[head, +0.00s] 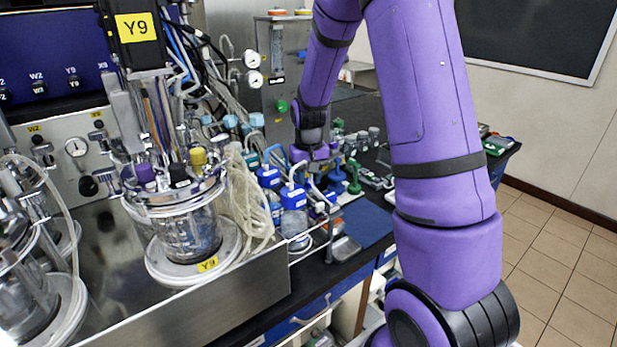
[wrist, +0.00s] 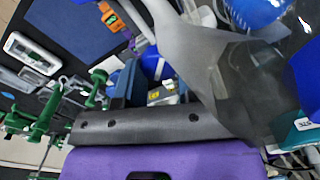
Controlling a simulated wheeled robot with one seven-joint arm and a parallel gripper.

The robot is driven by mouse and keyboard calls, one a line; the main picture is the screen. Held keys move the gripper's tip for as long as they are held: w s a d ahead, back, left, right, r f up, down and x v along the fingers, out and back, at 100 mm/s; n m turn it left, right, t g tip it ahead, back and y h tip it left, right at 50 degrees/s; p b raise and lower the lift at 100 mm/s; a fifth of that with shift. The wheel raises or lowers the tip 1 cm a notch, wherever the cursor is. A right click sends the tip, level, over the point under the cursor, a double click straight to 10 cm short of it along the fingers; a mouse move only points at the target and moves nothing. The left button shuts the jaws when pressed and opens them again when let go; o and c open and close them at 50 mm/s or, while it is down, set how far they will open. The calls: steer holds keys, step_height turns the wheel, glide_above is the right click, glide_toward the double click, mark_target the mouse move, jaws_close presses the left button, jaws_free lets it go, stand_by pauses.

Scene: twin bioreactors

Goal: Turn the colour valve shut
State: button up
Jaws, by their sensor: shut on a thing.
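My gripper (head: 320,178) reaches down among the bottles and small fittings on the dark bench, right of the near glass vessel. In the wrist view my gripper (wrist: 155,80) has its dark blue-grey fingers closed around a small blue part (wrist: 151,63). I cannot tell for sure that this part is the colour valve, nor how far it is turned. A pale part with a yellow label shows between the fingers. Green fittings (wrist: 98,88) stand apart, left of the fingers; a green one also shows right of my gripper in the head view (head: 354,177).
Blue-capped bottles (head: 293,196) stand close left of my gripper. The glass vessel (head: 190,235) with tubing is farther left on a steel platform. A blue mat (head: 366,222) lies bare in front. In the wrist view, a large clear shape crowds the right side.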

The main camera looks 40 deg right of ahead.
mark_target(310, 180)
steer(key=m, duration=0.4)
steer(key=shift+d+m, duration=0.1)
steer(key=shift+m, duration=2.5)
steer(key=shift+s, duration=0.1)
steer(key=o, duration=0.9)
steer(key=shift+r, duration=0.1)
step_height(310, 180, up, 11)
steer(key=shift+f, duration=0.2)
steer(key=shift+r, duration=0.1)
